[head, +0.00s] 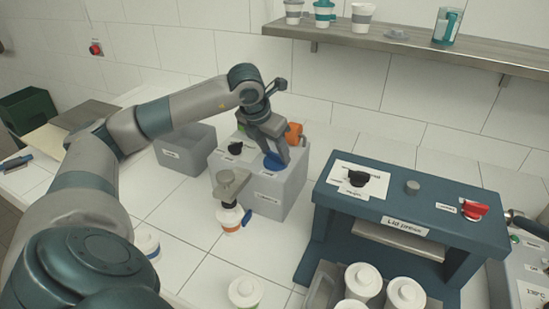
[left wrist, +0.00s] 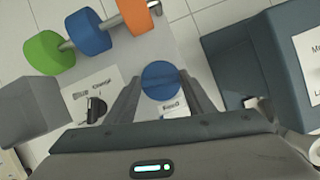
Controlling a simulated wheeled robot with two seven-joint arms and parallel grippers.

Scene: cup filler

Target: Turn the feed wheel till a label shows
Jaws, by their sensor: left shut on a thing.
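The feed wheel (head: 272,163) is a blue round knob on top of a grey box-shaped machine (head: 262,196). It also shows in the left wrist view (left wrist: 160,79), between the two fingers. My left gripper (head: 279,150) reaches down from above and is shut on the wheel, with a finger on each side of it. I cannot make out a fed label at the machine. My right gripper is not in view.
Green (left wrist: 48,53), blue (left wrist: 88,31) and orange (left wrist: 134,15) rolls sit on a rod behind the wheel. A black knob (head: 235,148) is beside it. A beige bracket and white cup (head: 232,218) are in front.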

